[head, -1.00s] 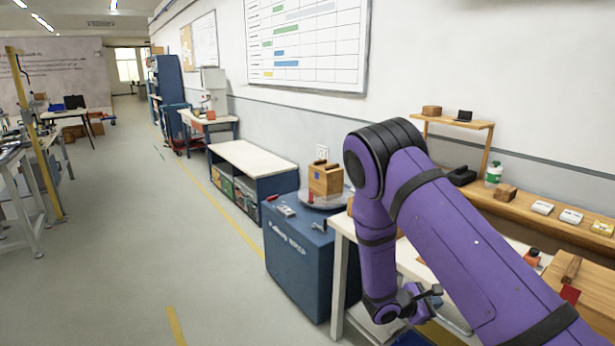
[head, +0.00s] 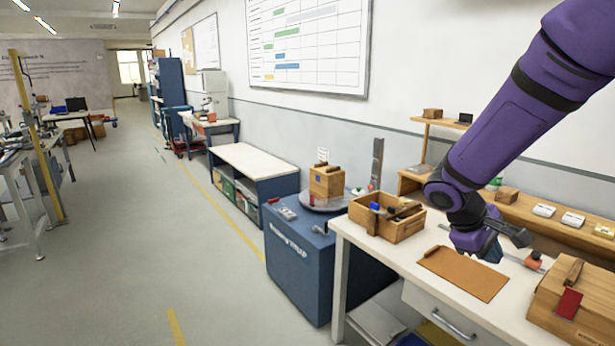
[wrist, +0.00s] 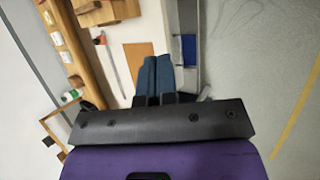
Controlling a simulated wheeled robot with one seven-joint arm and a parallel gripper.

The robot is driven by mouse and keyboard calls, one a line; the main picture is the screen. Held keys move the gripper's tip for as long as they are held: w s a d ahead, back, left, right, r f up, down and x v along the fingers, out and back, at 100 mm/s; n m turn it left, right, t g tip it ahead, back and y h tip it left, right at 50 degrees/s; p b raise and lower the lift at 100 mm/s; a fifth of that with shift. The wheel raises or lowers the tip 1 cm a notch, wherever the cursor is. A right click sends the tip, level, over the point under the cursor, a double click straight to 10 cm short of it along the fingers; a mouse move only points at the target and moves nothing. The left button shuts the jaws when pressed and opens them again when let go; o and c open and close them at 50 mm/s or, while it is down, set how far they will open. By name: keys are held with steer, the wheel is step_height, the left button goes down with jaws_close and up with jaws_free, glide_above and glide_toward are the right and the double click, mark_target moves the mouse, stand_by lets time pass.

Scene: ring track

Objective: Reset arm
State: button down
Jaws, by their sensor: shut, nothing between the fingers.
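My purple arm reaches in from the upper right of the head view. My gripper (head: 491,254) hangs above the white workbench (head: 395,285), over the back right part of a brown mat (head: 464,273). In the wrist view my gripper's two blue fingers (wrist: 154,72) lie side by side, shut with nothing between them. The mat also shows in the wrist view (wrist: 138,62), left of the fingers.
An open wooden box (head: 372,228) with tools stands left of the mat. A wooden case (head: 572,315) with a red patch sits at right. A blue cabinet (head: 300,262) adjoins the bench. The floor (head: 130,235) at left is open.

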steer(key=s+a+r+m+t+y, duration=0.2)
steer(key=s+r+m+t+y, duration=0.1)
steer(key=s+r, duration=0.4)
steer(key=s+a+r+m+t+y, duration=0.2)
steer(key=s+r, duration=0.6)
steer(key=s, duration=0.5)
steer(key=shift+a+m+t+y, duration=0.45)
steer(key=shift+a+y, duration=0.3)
steer(key=shift+y, duration=0.55)
steer(key=shift+s, duration=0.1)
